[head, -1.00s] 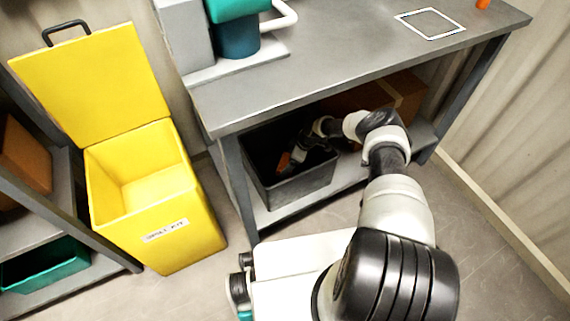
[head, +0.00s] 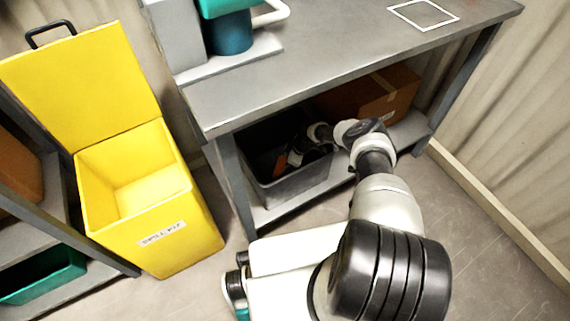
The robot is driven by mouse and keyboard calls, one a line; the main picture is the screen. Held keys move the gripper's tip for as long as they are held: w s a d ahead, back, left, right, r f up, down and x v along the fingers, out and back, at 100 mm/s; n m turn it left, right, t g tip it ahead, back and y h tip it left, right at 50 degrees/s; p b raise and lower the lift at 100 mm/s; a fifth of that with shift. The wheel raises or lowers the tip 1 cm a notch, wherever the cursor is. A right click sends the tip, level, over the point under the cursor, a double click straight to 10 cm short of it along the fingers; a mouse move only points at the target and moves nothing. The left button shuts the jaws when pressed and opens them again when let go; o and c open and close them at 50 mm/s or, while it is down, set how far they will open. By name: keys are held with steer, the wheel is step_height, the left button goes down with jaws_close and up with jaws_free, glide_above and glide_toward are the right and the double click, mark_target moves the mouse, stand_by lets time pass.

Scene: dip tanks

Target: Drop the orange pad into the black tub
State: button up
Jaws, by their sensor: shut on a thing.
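The black tub (head: 292,188) stands on the lower shelf under the grey bench, toward its left end. My arm reaches under the bench top, and my gripper (head: 287,160) is over or inside the tub's opening. The orange pad (head: 280,164) shows as a small orange patch at the gripper's fingers, and the gripper is shut on it. The pad appears within the tub's outline, but I cannot tell how far it is above the tub's floor. The fingers are small and dark against the dark inside.
A yellow bin (head: 150,205) with its lid raised stands left of the bench. A cardboard box (head: 368,95) sits on the lower shelf right of the tub. The bench top (head: 330,60) is close above my arm. A teal bin (head: 45,272) is at the lower left.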

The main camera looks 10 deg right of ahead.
steer(key=o, duration=1)
steer(key=shift+r, duration=0.1)
steer(key=shift+r, duration=0.3)
steer(key=p+v, duration=0.4)
steer(key=v, duration=0.8)
steer(key=shift+r, duration=0.2)
